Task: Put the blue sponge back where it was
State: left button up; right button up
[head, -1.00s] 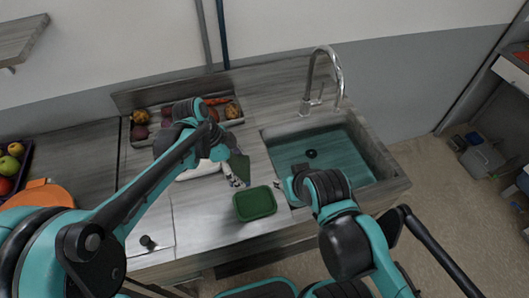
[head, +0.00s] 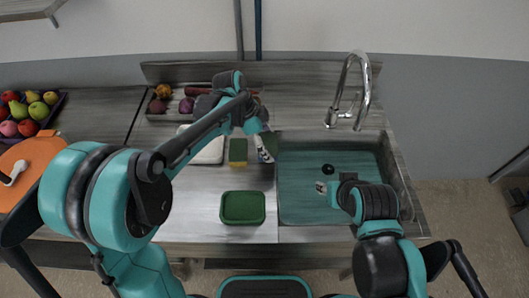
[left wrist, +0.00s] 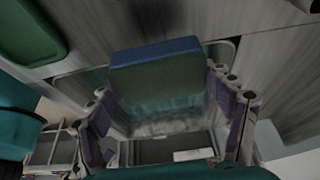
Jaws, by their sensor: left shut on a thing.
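My left gripper (head: 264,148) is shut on the blue sponge, above the counter by the sink's left edge. In the left wrist view the blue sponge (left wrist: 155,78) shows a blue upper layer and a green face between the fingers (left wrist: 168,125). In the head view a dark green face of the held sponge (head: 271,141) shows beside the fingers. A second sponge, green and yellow (head: 238,152), lies on the counter just left of the gripper. My right gripper (head: 323,188) is over the sink; its fingers are too small to judge.
A green dish (head: 242,208) stands on the counter in front of the sponges. The sink (head: 310,205) with its tall faucet (head: 362,85) is at the right. A white board (head: 207,153) and a vegetable tray (head: 155,117) lie behind. An orange board (head: 38,160) is at the left.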

pick_arm(q)
jog(key=shift+w+a+f, duration=0.7)
jog(key=shift+w+f, duration=0.1)
jog(key=shift+w, duration=0.1)
jog(key=shift+f+b, duration=1.05)
jog(key=shift+f, duration=0.8)
jog(key=shift+s, duration=0.1)
jog(key=shift+f, duration=0.2)
jog(key=o, duration=1.2)
